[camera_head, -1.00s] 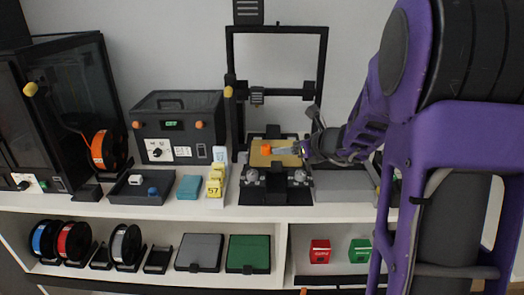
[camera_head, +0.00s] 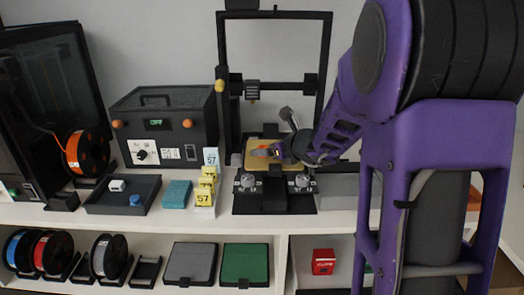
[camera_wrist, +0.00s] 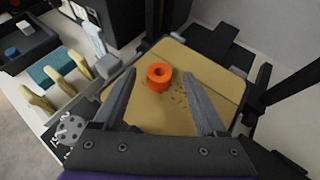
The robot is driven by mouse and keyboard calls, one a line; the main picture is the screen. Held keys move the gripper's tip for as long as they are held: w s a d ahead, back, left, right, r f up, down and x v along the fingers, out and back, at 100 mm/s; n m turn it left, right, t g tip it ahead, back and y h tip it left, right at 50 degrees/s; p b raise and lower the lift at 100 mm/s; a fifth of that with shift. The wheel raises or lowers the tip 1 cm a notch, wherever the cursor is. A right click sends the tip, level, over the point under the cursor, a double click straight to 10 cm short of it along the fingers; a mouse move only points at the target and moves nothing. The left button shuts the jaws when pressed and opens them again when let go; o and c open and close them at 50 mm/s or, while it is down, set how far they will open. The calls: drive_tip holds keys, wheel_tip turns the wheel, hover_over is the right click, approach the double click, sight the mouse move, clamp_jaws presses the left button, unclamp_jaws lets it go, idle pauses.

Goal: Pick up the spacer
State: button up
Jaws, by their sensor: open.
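The spacer, a short orange ring with a central hole (camera_wrist: 160,76), stands on the tan print bed (camera_wrist: 203,72) of the printer in the wrist view. My gripper (camera_wrist: 160,83) is open, its two grey fingers pointing toward the spacer. The fingertips show on either side of it with gaps, and nothing is held. I cannot tell their height above the bed. In the head view my gripper (camera_head: 276,152) is over the print bed (camera_head: 258,162), and it largely covers the spacer there.
The printer's black frame (camera_head: 222,60) rises behind the bed. Yellow tags (camera_head: 207,186), a teal block (camera_head: 176,194) and a dark tray (camera_head: 105,207) stand to the left. Small dark crumbs (camera_wrist: 180,98) lie on the bed beside the spacer.

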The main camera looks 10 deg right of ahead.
drive_tip(key=shift+w+a+f, duration=0.25)
drive_tip(key=shift+w+f, duration=0.05)
drive_tip(key=shift+w, duration=0.2)
drive_tip(key=shift+s+r, duration=0.1)
drive_tip(key=shift+s, duration=0.05)
drive_tip(key=shift+c, duration=0.2)
clamp_jaws()
